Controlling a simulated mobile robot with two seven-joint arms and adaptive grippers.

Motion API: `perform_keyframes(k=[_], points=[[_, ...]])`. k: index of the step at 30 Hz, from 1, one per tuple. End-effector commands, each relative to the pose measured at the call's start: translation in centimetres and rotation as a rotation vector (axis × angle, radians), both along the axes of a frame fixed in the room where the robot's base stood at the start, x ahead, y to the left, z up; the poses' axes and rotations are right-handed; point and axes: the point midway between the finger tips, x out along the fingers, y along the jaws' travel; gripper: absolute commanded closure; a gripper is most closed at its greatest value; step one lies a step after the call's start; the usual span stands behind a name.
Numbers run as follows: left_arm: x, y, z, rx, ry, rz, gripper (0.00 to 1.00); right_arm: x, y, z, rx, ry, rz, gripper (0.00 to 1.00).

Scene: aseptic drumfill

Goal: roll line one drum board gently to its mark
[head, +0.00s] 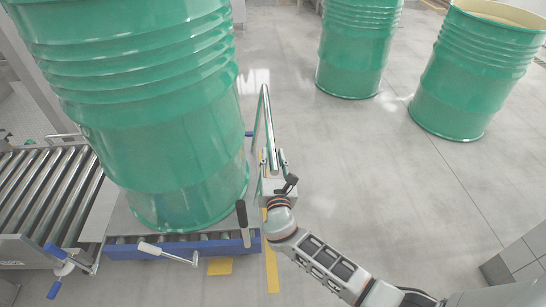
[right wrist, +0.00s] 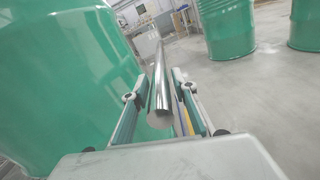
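A large green ribbed drum (head: 160,120) stands upright on a flat grey board (head: 98,218) at the end of a roller conveyor. It also fills the left of the right wrist view (right wrist: 60,70). The drum hides most of the board, and I cannot make out its mark. My right gripper (head: 272,163) is just right of the drum at a shiny metal bar (head: 267,115). In the right wrist view the bar (right wrist: 160,90) runs between the two fingers, with gaps visible on both sides. The gripper looks open around it. My left gripper is not in view.
Conveyor rollers (head: 45,190) lie at the left. A blue frame (head: 185,247) with a white lever (head: 165,250) and a black handle (head: 242,220) is in front of the drum. Green drums (head: 358,45) (head: 475,70) stand behind at the right. The grey floor between is clear.

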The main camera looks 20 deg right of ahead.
Motion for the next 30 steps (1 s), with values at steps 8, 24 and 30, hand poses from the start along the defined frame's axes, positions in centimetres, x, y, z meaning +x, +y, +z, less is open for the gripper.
perform_keyframes(k=[8,24,30], points=[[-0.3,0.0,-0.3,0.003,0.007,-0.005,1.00,0.0,0.0,0.0,0.000,0.000,0.000,1.00],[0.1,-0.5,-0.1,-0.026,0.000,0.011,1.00,0.9,3.4,-0.2,0.005,0.002,0.004,1.00],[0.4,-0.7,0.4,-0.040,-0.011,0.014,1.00,1.3,4.6,-0.1,0.003,0.001,0.002,1.00]])
